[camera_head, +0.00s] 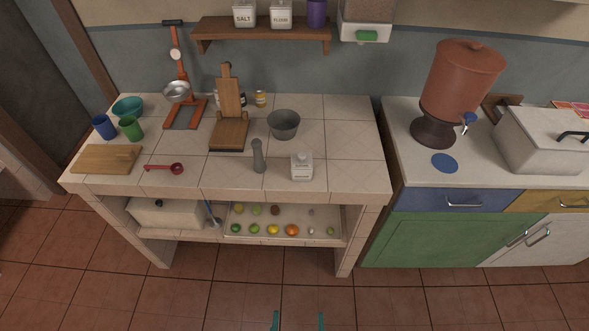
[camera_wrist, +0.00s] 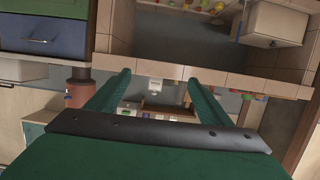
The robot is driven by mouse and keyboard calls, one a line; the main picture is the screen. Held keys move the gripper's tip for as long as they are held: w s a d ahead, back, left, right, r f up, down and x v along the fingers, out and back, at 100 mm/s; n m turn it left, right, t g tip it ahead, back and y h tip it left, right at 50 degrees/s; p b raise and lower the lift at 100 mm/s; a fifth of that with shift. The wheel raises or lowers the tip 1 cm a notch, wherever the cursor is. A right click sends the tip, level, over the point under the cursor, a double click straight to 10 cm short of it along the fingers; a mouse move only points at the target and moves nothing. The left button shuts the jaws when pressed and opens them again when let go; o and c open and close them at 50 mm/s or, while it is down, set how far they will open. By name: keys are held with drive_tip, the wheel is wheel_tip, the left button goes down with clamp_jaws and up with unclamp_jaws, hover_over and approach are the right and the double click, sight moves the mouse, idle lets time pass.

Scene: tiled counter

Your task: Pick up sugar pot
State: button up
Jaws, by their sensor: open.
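A white pot with a small dark label (camera_head: 302,167) stands upright near the front edge of the tiled counter (camera_head: 345,175), right of the grey pepper mill. Its label is too small to read; it looks like the labelled pots on the wall shelf. My gripper (camera_head: 298,319) shows only as two green fingertips at the bottom of the head view, well in front of the counter. In the wrist view my gripper (camera_wrist: 159,78) is open and empty, its green fingers wide apart.
A grey pepper mill (camera_head: 259,156) stands close left of the pot, and a grey bowl (camera_head: 284,124) is behind it. The salt pot (camera_head: 244,14) and flour pot (camera_head: 281,14) are on the wall shelf. The counter right of the pot is clear. A fruit tray (camera_head: 285,238) lies below.

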drive_tip(key=w, duration=0.9)
drive_tip(key=g, duration=0.1)
approach(303, 172)
drive_tip(key=w, duration=0.3)
drive_tip(key=shift+g, duration=0.3)
drive_tip(key=x, duration=0.5)
drive_tip(key=shift+w+d+f, duration=0.1)
drive_tip(key=shift+w+f, duration=0.1)
drive_tip(key=shift+f, duration=0.25)
drive_tip(key=shift+a+x, duration=0.15)
drive_tip(key=shift+x, duration=1.15)
drive_tip(key=shift+a+x, duration=0.1)
drive_tip(key=shift+x, duration=1.2)
drive_tip(key=c, duration=1.3)
drive_tip(key=shift+c, duration=0.2)
drive_tip(key=shift+r, duration=0.1)
